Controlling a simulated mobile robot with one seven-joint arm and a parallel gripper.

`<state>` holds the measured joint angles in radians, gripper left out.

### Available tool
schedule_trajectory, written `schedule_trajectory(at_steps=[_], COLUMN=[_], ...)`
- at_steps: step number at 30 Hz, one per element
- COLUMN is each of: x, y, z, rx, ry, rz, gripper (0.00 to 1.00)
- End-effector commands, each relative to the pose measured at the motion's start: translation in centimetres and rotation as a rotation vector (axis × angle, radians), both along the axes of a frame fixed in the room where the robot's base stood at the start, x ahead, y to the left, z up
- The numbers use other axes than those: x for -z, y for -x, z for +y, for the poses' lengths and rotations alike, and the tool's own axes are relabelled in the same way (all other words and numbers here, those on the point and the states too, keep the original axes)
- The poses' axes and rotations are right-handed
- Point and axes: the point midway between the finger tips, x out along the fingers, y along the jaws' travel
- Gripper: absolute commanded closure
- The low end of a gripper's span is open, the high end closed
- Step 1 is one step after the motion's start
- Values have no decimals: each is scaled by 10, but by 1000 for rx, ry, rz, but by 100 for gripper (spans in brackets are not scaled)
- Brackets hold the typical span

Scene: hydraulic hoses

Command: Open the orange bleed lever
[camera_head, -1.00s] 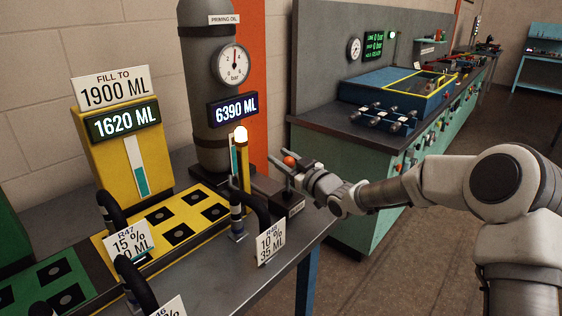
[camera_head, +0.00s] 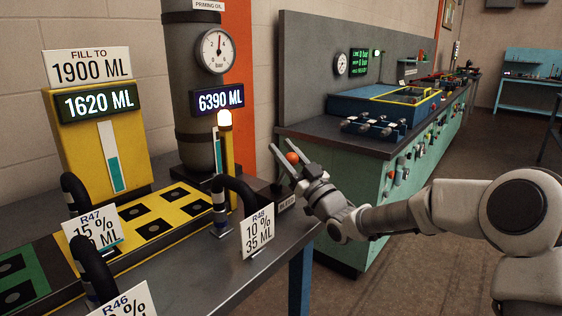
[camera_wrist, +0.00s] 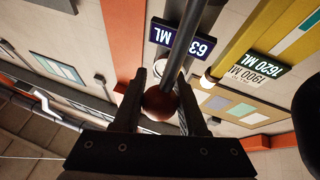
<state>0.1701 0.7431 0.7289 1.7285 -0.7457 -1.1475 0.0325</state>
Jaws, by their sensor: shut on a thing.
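The bleed lever's orange ball knob (camera_head: 292,158) stands above a small dark block with a white label (camera_head: 286,203) at the bench's far right corner. My gripper (camera_head: 287,160) has its two fingers on either side of the knob and is shut on it. In the wrist view the knob (camera_wrist: 160,104) looks dark red-orange and sits between the fingers, with a dark rod (camera_wrist: 184,45) running up from it. The lower part of the lever is mostly hidden behind my fingers in the head view.
A lit yellow post (camera_head: 226,150) and black hoses with cards, including R48 (camera_head: 257,231), stand left of the lever. The yellow gauge reads 1620 ML (camera_head: 100,103), under a 1900 ML sign. The priming oil tank (camera_head: 188,90) reads 6390 ML. A green bench (camera_head: 345,190) stands behind my arm.

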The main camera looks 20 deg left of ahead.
Motion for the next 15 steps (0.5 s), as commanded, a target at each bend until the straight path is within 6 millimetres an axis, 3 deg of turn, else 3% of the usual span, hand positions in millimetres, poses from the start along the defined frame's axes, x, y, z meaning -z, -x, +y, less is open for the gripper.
schedule_trajectory(at_steps=[15], x=[1], y=[1], z=[-3], rx=[-1], ry=[-27], rz=[-10], gripper=[100])
